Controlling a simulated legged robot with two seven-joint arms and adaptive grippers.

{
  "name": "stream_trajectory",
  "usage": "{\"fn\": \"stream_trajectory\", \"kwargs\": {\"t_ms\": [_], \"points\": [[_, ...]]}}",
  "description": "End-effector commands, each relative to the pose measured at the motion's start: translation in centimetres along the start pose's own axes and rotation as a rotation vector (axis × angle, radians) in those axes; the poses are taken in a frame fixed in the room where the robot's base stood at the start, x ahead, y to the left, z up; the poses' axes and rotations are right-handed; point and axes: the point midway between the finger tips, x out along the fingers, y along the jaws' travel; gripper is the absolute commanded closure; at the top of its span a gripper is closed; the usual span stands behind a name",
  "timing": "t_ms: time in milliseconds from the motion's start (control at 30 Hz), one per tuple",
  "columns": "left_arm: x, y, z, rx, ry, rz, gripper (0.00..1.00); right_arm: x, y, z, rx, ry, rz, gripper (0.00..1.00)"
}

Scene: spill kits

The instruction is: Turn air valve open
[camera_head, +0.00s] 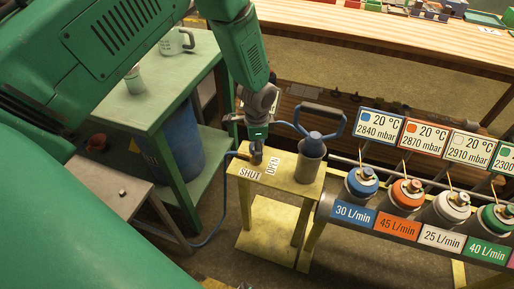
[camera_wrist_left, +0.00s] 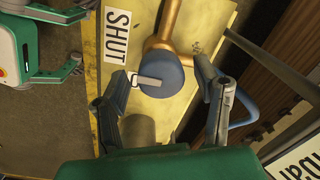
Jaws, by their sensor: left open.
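The air valve (camera_head: 257,157) stands at the left end of a yellow stand (camera_head: 300,192), with SHUT and OPEN labels in front of it. In the left wrist view the valve (camera_wrist_left: 160,88) has a round blue knob with a white pointer, on a brass pipe. The pointer lies toward the left, just below the SHUT label (camera_wrist_left: 118,35). My left gripper (camera_head: 257,142) is just above the valve. In the left wrist view its open fingers (camera_wrist_left: 167,76) are on either side of the knob. I cannot tell whether they touch it.
A grey canister with a blue handle (camera_head: 313,150) stands close right of the valve. A row of bottles (camera_head: 408,196) with flow labels is farther right. A green table (camera_head: 140,100) stands at the left. A blue hose (camera_head: 222,210) runs down from the valve.

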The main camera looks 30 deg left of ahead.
Motion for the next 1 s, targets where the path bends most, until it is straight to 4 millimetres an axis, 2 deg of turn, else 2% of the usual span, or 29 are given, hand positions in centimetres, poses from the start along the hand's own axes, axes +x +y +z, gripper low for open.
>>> {"fn": "stream_trajectory", "kwargs": {"t_ms": [267, 300, 367, 400, 433, 767, 1000], "points": [[0.22, -0.06, 0.05, -0.001, 0.000, 0.001, 0.44, 0.00, 0.00, -0.03, 0.000, 0.001, 0.000, 0.60], [0.22, -0.06, 0.05, -0.001, 0.000, 0.001, 0.51, 0.00, 0.00, -0.03, 0.000, 0.001, 0.000, 0.60], [0.21, -0.06, 0.05, -0.001, 0.000, 0.001, 0.72, 0.00, 0.00, -0.04, 0.000, 0.001, 0.000, 0.60], [0.21, -0.05, 0.05, -0.001, 0.000, 0.001, 0.86, 0.00, 0.00, -0.04, 0.000, 0.001, 0.000, 0.60], [0.20, -0.07, 0.05, -0.001, 0.000, 0.000, 0.94, 0.00, 0.00, -0.04, 0.000, 0.001, 0.000, 0.60], [0.11, -0.17, 0.02, -0.024, 0.000, -0.002, 0.94, -0.15, 0.00, -0.04, 0.000, 0.001, 0.000, 0.60], [-0.05, -0.25, -0.05, -0.140, -0.002, -0.004, 0.94, -0.78, 0.00, -0.07, 0.000, 0.001, 0.000, 0.60]]}}
